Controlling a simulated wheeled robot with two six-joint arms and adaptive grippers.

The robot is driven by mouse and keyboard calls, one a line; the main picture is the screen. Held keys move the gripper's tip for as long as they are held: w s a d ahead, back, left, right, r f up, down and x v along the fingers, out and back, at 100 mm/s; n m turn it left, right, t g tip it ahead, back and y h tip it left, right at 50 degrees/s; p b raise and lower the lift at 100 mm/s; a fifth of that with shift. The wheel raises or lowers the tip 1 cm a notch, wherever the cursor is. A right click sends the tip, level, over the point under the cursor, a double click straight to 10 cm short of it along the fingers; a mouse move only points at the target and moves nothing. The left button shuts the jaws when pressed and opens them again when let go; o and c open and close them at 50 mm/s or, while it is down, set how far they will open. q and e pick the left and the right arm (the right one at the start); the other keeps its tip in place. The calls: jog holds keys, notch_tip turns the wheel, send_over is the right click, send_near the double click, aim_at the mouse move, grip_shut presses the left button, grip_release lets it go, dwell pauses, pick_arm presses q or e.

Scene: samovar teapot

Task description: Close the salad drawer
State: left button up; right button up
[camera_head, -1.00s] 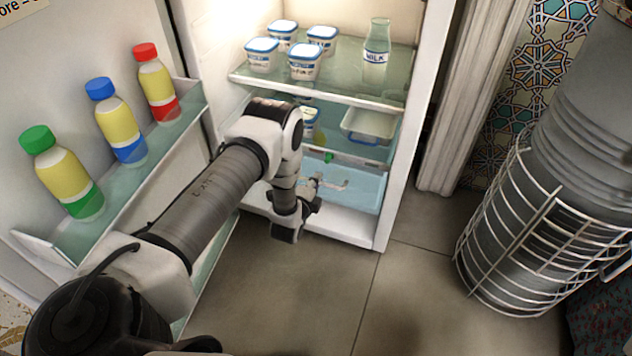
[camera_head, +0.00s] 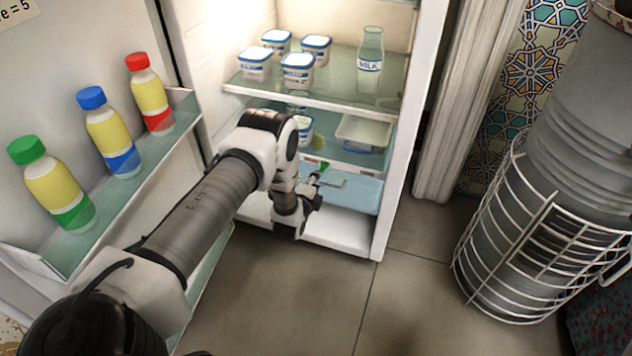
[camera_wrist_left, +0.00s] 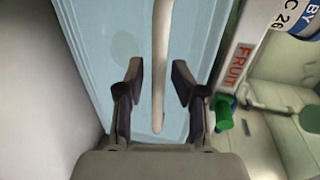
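The salad drawer (camera_head: 362,194) is a pale blue see-through drawer low in the fridge. I cannot tell exactly how far out it stands. In the left wrist view its blue front (camera_wrist_left: 95,40) fills the upper middle, and a beige bar handle (camera_wrist_left: 160,50) runs down it. My left gripper (camera_head: 318,183) is at the drawer's left part. In the left wrist view the left gripper (camera_wrist_left: 160,88) is open, with the handle between its fingers and a gap on both sides. My arm hides the drawer's left end. My right gripper is not in view.
Above the drawer are a clear container (camera_head: 363,132), yogurt cups (camera_head: 298,72) and a milk bottle (camera_head: 370,60) on shelves. The open fridge door (camera_head: 120,215) with several bottles stands left. A wire rack (camera_head: 535,250) stands right. The floor (camera_head: 300,300) in front is clear.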

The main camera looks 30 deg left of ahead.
pick_arm(q)
jog(key=v, duration=1.2)
